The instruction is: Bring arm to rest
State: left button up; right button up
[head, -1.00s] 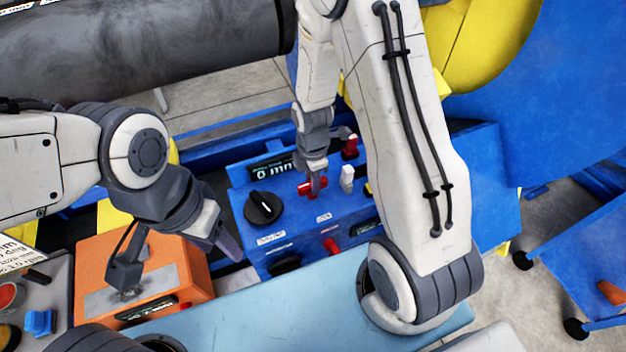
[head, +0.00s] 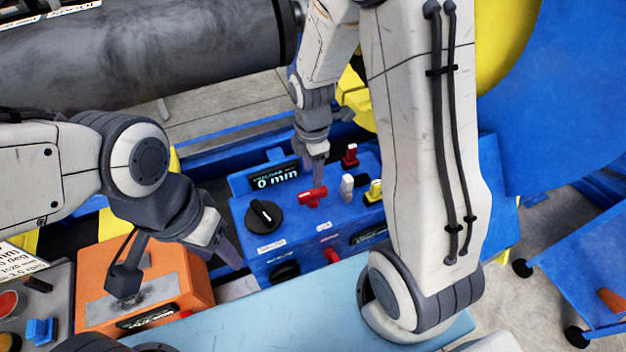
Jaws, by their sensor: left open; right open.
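My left gripper (head: 226,250) is open and empty, beside the left edge of the blue control box and above the right side of the orange box. My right gripper (head: 317,180) is open, over the back of the blue control box (head: 290,228), just behind the red handle (head: 313,197). Whether its fingertips touch the handle I cannot tell. The box also carries a black knob (head: 263,215), a white switch (head: 347,187), a yellow switch (head: 373,192), another red switch (head: 350,155) and a small display (head: 276,178). My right arm hides part of the box's right side.
An orange box (head: 180,270) with a display stands at the left. A large dark cylinder (head: 150,55) lies across the upper left. A blue and yellow round structure (head: 560,90) fills the upper right. A blue cart (head: 590,255) is at the right. A light-blue surface (head: 270,312) lies in front.

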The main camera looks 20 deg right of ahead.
notch_tip(320, 180, up, 2)
jog(key=shift+r, duration=0.1)
dwell(0.5)
jog(key=s+a+r+m+p, duration=0.2)
jog(key=s+a+r+m, duration=0.3)
jog(key=s+r, duration=0.3)
jog(key=s+a+r+m+y+p, duration=0.1)
jog(key=s+a+r+m+p, duration=0.2)
jog(key=s+a+r+m, duration=0.3)
jog(key=s+a+r, duration=0.1)
jog(key=s, duration=0.3)
jog(key=shift+s+a+r, duration=0.15)
jog(key=shift+s+r, duration=0.15)
jog(key=shift+r, duration=0.1)
